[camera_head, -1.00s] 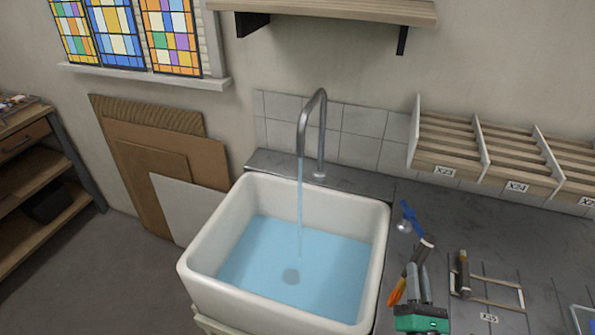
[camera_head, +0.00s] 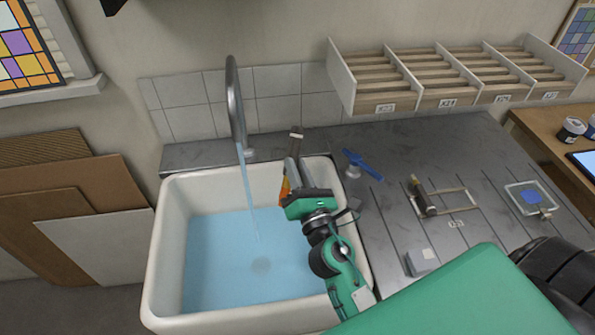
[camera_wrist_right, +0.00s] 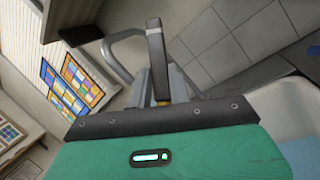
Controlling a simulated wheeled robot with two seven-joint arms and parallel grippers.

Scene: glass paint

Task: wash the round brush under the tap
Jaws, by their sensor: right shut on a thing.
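My right gripper (camera_head: 292,172) is shut on the round brush (camera_head: 285,188), whose orange part hangs down at the left of the fingers and whose dark handle end sticks up above them. The gripper is over the right part of the white sink, to the right of the water stream. The brush is apart from the stream. In the right wrist view the brush handle (camera_wrist_right: 156,50) stands up between the fingers (camera_wrist_right: 158,84). The tap (camera_head: 235,105) is a grey curved spout, and water (camera_head: 250,205) runs from it into the sink (camera_head: 160,255). My left gripper is not in view.
A wooden shelf (camera_head: 400,105) hangs above the counter.

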